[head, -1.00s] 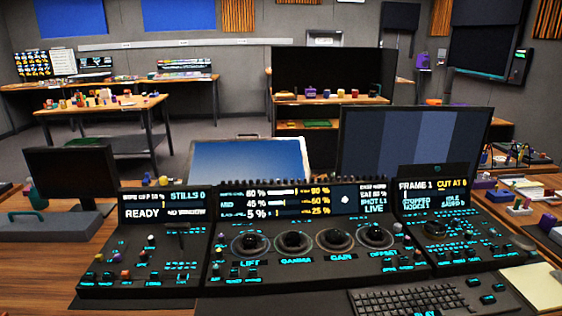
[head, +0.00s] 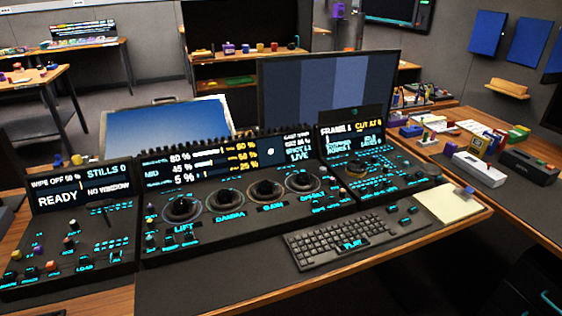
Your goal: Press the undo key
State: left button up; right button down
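The trackball panel (head: 225,232) stands on the wooden desk in the head view, in three sections. The middle section has several trackballs in rings, labelled from LIFT (head: 182,209) to OFFSET (head: 303,180). Small keys with cyan labels sit around them and on the left section (head: 85,240) and right section (head: 370,165). Most key labels are too small to read, so I cannot tell which key is undo. The left display (head: 80,189) reads READY. Neither of my grippers is in view.
A keyboard (head: 350,238) with a PLAY label lies in front of the panel. A notepad (head: 448,204) is at the desk's right. Two monitors stand behind the panel, one large and dark-framed (head: 330,92). A side table (head: 485,160) at the right holds several small items.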

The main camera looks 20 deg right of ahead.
aim_at(391, 209)
jog(key=z, duration=1.3)
